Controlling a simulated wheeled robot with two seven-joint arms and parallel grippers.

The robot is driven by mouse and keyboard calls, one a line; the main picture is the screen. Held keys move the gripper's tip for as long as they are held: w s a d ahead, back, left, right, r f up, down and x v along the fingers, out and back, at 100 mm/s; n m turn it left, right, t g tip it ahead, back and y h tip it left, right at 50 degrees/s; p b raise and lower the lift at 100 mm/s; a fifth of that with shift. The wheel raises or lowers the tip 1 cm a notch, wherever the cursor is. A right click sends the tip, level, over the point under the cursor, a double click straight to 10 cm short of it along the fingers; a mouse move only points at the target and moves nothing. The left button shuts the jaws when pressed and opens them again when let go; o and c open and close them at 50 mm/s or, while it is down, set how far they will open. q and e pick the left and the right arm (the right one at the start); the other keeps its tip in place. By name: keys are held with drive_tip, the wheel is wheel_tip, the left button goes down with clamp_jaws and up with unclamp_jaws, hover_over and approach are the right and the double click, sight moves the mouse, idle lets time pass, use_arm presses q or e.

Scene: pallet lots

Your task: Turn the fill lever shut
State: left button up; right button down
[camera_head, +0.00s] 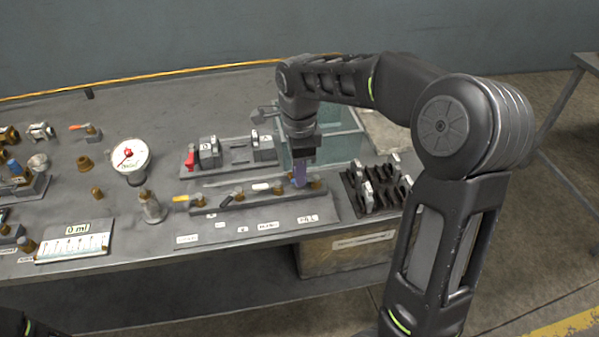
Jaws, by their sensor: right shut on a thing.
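The valve manifold (250,200) is a long grey bar with several levers near the front edge of the bench. A yellow lever (181,198), a black lever (230,197) and a white lever (262,187) show along it. The fill lever (299,177), blue-purple, is at the right end, above the label "FILL" (307,219). My right gripper (301,167) points down from above and is shut on this lever. The gripper partly hides the lever, so its exact angle is unclear. My left gripper is out of view.
A round gauge (130,155) and a brass-topped cylinder (151,207) stand left of the manifold. A clear tank (340,144) is behind the gripper. A black rack (373,190) stands close on the right. A "0 ml" scale card (75,243) is front left.

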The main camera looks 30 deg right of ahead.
drive_tip(key=c, duration=1.5)
unclamp_jaws()
drive_tip(key=shift+o, duration=0.2)
